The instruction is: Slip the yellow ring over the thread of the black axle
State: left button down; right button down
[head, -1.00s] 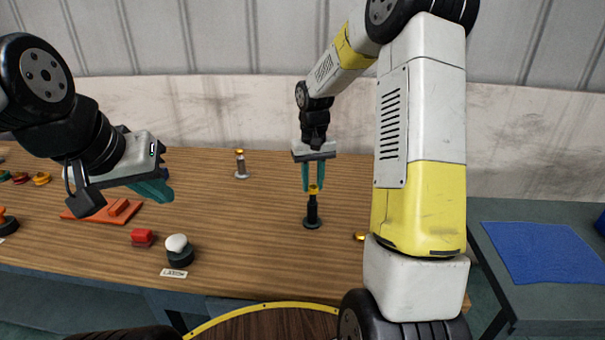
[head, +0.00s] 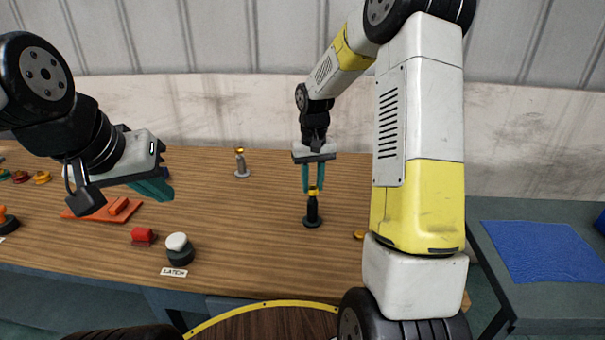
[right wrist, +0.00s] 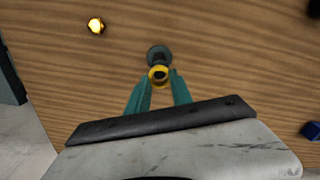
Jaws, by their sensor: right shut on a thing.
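The black axle (head: 312,215) stands upright on its round base on the wooden table, right of the middle in the head view. My right gripper (head: 313,187) points down from above, its teal fingers shut on the yellow ring (head: 314,191). The ring is at the top end of the axle; I cannot tell whether it is around the thread or just above it. In the right wrist view the ring (right wrist: 158,74) sits between the fingertips, with the axle's dark base (right wrist: 157,53) behind it. My left gripper (head: 160,188) hangs over the table's left part; its finger gap is not clear.
A grey post with a yellow top (head: 241,164) stands behind and left. A small brass piece (head: 358,236) lies right of the axle, partly behind my right arm.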

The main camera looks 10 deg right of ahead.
jog(key=shift+f, duration=0.8)
jog(key=c, duration=1.1)
grip_release()
jog(key=shift+o, duration=0.2)
notch_tip(320, 180, up, 7)
jog(key=shift+r, duration=0.2)
jog(key=s+r+t, duration=0.2)
jog(key=s+r, duration=0.2)
jog(key=s, duration=0.4)
jog(key=s+a+r+t+y, duration=0.1)
jog(key=s+r, duration=0.3)
jog(key=s, duration=0.4)
jog(key=s+a+r+t+y, duration=0.1)
jog(key=s+r+t, duration=0.2)
jog(key=s+r, duration=0.2)
jog(key=s, duration=0.3)
jog(key=shift+s, duration=0.3)
